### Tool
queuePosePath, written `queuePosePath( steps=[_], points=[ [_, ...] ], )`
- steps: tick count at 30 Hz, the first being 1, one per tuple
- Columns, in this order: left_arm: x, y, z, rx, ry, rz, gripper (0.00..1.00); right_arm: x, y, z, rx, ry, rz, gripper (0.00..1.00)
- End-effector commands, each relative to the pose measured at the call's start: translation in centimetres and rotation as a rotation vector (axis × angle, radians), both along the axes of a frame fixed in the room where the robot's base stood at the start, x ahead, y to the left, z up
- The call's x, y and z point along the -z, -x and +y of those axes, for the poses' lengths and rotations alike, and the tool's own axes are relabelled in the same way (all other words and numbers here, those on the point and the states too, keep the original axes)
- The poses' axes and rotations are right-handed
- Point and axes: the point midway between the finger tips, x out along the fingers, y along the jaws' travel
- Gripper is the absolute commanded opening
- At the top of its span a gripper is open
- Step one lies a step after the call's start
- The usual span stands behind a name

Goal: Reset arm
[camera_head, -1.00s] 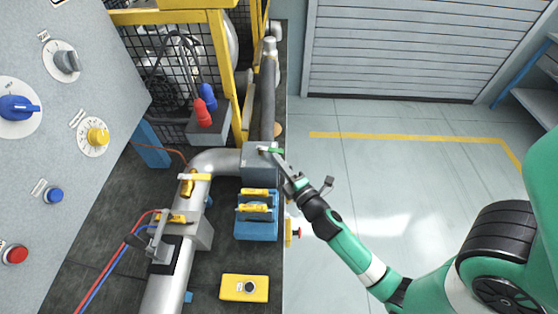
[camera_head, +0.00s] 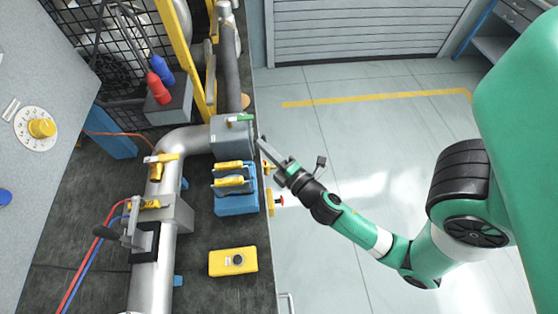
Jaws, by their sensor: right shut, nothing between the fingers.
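My right gripper (camera_head: 262,143) shows in the head view at the end of my green and black arm, which comes in from the right. It is shut with nothing in it. Its tip is just right of the grey box on the pipe (camera_head: 231,138), near the bench's right edge; whether they touch is hard to tell. A green piece (camera_head: 241,118) lies on top of that box. My left gripper is not in view.
Below the grey box is a blue holder (camera_head: 236,204) with yellow-topped items. A yellow button box (camera_head: 233,261) sits lower on the bench. Red and blue handles (camera_head: 159,86) stand on a grey block. The floor (camera_head: 340,150) right of the bench is open.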

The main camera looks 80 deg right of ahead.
Motion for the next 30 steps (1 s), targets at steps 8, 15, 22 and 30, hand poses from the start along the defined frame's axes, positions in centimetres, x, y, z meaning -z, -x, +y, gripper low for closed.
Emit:
queuePosePath(
  steps=[8,15,22,30],
  points=[
    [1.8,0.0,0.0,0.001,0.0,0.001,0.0,0.2,4.6,2.3,-0.003,0.001,0.001,0.0],
    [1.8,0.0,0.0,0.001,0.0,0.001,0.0,-0.1,5.1,2.5,-0.003,0.001,-0.002,0.0],
    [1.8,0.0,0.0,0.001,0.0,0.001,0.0,-0.1,5.1,2.5,-0.003,0.001,-0.002,0.0],
    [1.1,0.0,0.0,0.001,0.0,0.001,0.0,-8.4,-1.1,3.7,-0.089,0.059,-0.228,0.0]
  ],
)
